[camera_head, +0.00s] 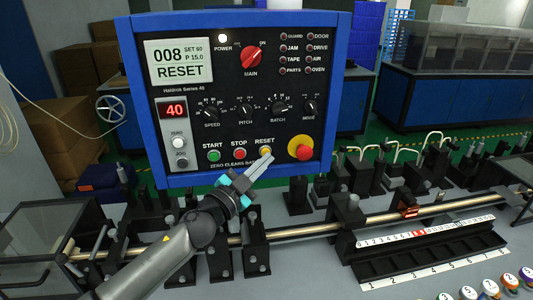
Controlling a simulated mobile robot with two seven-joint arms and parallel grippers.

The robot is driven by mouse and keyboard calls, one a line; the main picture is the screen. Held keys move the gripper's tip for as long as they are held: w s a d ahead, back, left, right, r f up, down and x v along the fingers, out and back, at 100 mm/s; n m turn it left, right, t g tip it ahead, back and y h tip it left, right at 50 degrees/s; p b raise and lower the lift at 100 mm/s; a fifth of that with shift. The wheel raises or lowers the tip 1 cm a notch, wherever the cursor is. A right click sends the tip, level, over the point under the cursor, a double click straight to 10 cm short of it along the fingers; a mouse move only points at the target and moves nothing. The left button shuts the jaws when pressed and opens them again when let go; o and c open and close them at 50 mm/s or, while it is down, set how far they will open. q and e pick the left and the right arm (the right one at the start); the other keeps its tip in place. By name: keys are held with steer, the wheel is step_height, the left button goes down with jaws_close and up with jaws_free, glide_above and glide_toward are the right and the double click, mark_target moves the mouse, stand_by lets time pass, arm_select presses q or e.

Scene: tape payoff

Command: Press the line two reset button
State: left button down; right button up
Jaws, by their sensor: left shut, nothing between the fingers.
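The control panel (322,100) is a black face in a blue frame. Its yellow reset button (265,151) sits under the RESET label, right of the green start button (214,155) and the red stop button (239,154). The panel's screen (180,62) reads "008" and "RESET". My left gripper (266,160) is shut and empty, its fingertips just below and over the lower edge of the reset button in the picture. I cannot tell whether they touch it. My right gripper is not in view.
A large red emergency knob (301,148) on a yellow base is close right of the reset button. A long metal rod (310,226) runs below the panel through black stands. A ruler (425,231) and several numbered round pieces (488,286) are at lower right.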

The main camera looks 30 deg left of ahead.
arm_select(q)
steer(key=shift+w+a, duration=0.1)
steer(key=shift+w, duration=0.05)
stand_by(0.4)
steer(key=shift+w+a, duration=0.2)
steer(key=shift+w, duration=0.05)
steer(key=shift+s+d, duration=0.25)
steer(key=shift+s, duration=0.15)
stand_by(0.4)
steer(key=s+d+p, duration=0.1)
steer(key=s+d, duration=0.2)
steer(key=s, duration=0.1)
steer(key=shift+s+d+p, duration=0.35)
steer(key=shift+p, duration=0.05)
stand_by(0.8)
